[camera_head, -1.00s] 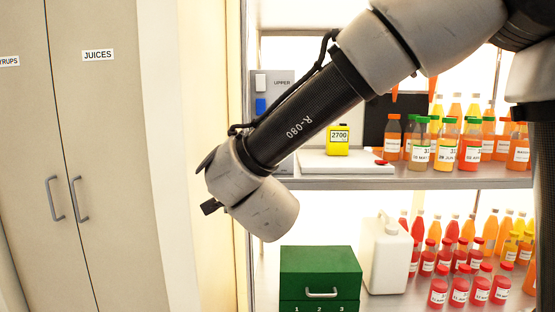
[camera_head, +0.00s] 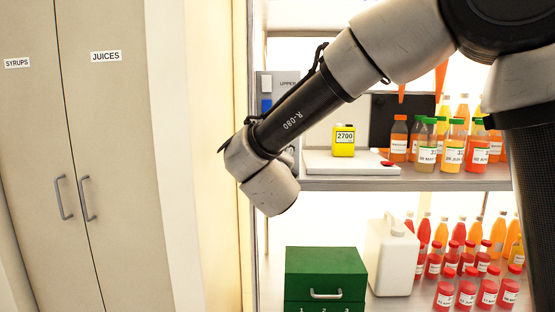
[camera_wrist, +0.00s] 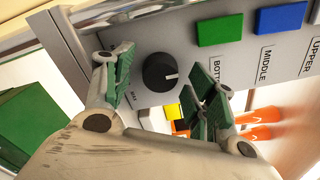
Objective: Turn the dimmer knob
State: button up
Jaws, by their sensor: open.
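The dimmer knob (camera_wrist: 160,72) is a round black knob with a white pointer line on a grey control panel (camera_wrist: 190,60). My gripper (camera_wrist: 168,92) is open in the wrist view. Its green-padded fingers stand to the left and right of the knob, and no contact shows. In the head view the panel (camera_head: 264,84) is partly behind my arm, and the knob and fingertips are hidden there.
The panel carries a green button (camera_wrist: 219,29) and a blue button (camera_wrist: 281,19). A yellow 2700 container (camera_head: 344,142) stands on a white slab (camera_head: 350,163). Bottles crowd the shelf's right. A green drawer box (camera_head: 325,262) and white jug (camera_head: 391,262) stand below.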

jog(key=c, duration=1.1)
jog(key=shift+o, duration=0.2)
jog(key=shift+n, duration=0.4)
jog(key=n, duration=1.3)
jog(key=shift+f, duration=0.1)
jog(key=shift+n, duration=0.3)
jog(key=o, duration=1.1)
jog(key=shift+c, duration=0.2)
